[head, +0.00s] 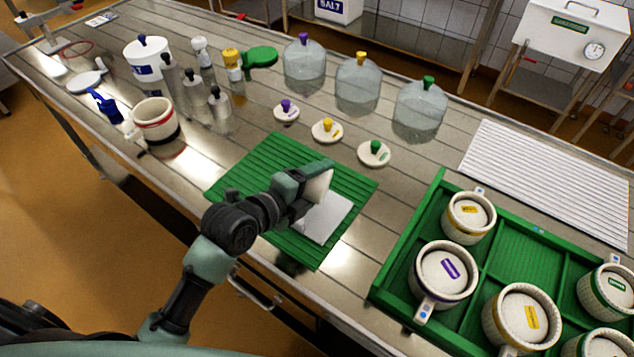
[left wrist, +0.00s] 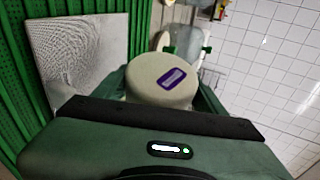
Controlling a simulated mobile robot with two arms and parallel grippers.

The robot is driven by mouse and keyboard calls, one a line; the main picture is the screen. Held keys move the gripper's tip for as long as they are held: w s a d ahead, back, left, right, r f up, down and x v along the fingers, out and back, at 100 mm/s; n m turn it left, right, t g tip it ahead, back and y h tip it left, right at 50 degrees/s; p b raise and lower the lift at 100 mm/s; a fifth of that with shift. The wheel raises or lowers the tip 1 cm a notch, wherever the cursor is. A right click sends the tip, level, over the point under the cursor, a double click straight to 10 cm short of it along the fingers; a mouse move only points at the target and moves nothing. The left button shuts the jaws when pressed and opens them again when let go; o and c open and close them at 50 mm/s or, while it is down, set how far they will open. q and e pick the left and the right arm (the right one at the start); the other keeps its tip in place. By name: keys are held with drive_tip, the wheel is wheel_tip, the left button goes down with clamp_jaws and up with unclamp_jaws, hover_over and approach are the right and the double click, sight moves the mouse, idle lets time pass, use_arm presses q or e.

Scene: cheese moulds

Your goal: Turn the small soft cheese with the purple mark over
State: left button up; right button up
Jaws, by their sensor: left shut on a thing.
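The small soft cheese with the purple mark is a whitish round in my left gripper (head: 302,181). In the head view the cheese (head: 319,187) stands roughly on edge at the fingertips, above a white square sheet (head: 328,218) on a green ribbed mat (head: 232,176). In the left wrist view the cheese (left wrist: 150,88) sits between the fingers, its purple-framed mark (left wrist: 172,78) facing the camera. The white sheet (left wrist: 80,50) and mat (left wrist: 18,85) show at the left there, apart from the cheese. The gripper hides part of the cheese. My right gripper is out of view.
A green crate (head: 383,280) with several labelled moulds stands at the right, near a white ribbed mat (head: 555,185). Three knobbed discs, including a purple-knobbed one (head: 286,112), and three clear domes, including a purple-knobbed one (head: 304,70), stand behind. Bottles (head: 219,115) stand farther left.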

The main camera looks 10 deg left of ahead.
use_arm(q)
drive_tip(key=n+p, duration=0.1)
drive_tip(key=n, duration=0.3)
drive_tip(key=shift+d+f, duration=0.1)
drive_tip(key=n+p, duration=0.7)
drive_tip(key=n, duration=0.3)
drive_tip(key=shift+r, duration=0.2)
drive_tip(key=n+p, duration=0.1)
drive_tip(key=n, duration=0.1)
drive_tip(key=shift+f+n, duration=0.1)
drive_tip(key=shift+n, duration=0.2)
drive_tip(key=shift+f+n+p, duration=0.2)
drive_tip(key=shift+n+p, duration=0.2)
drive_tip(key=shift+n, duration=0.3)
